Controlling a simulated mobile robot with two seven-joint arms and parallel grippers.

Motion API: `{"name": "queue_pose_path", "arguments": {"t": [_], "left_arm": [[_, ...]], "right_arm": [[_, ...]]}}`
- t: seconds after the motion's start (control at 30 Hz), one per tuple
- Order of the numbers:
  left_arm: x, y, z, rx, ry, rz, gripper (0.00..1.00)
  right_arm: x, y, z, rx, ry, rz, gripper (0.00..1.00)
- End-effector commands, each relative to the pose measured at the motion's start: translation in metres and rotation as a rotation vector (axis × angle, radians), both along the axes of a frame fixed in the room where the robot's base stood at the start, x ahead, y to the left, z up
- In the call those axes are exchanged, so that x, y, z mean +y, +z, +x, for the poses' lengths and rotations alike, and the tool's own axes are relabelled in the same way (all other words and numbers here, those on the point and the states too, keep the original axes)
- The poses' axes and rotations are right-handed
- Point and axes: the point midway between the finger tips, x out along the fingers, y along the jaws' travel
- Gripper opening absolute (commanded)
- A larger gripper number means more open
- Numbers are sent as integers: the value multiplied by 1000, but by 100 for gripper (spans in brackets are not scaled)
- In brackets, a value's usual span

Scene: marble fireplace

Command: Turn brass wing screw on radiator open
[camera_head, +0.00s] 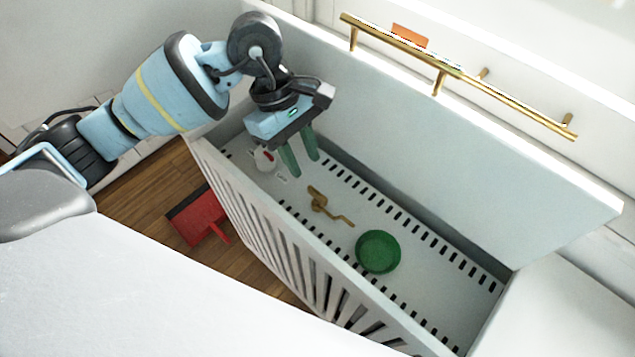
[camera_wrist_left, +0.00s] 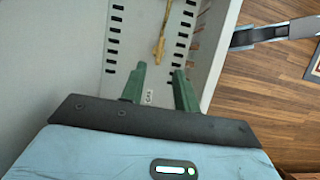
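The brass wing screw (camera_head: 318,200) sits inside the white radiator (camera_head: 262,232), on its pale slotted panel, with a thin bent brass part reaching to the lower right. In the left wrist view a brass piece (camera_wrist_left: 160,46), seemingly the same screw, shows beyond the fingertips. My left gripper (camera_head: 306,167) is open, its two green fingers apart with nothing between them. It hangs up and to the left of the screw in the head view, apart from it. The fingers also show in the left wrist view (camera_wrist_left: 160,72). My right gripper is not in view.
A green round dish (camera_head: 378,252) lies right of the screw. Slatted front and raised back panel enclose the space. A brass rail (camera_head: 450,78) runs above; a red dustpan (camera_head: 202,216) lies on the wooden floor.

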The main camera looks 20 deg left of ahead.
Motion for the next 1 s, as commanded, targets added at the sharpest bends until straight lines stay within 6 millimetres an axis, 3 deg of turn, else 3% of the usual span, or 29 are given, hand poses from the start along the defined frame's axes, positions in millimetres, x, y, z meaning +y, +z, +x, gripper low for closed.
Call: {"name": "queue_pose_path", "arguments": {"t": [0.53, 0.97, 1.0], "left_arm": [[-25, -62, -10, 3, -1, -4, 31], [-29, -71, -11, 1, 1, -5, 31], [-29, -71, -11, 1, 1, -5, 27]], "right_arm": [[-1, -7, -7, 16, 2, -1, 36], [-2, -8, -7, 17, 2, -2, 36], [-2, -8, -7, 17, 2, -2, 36]]}}
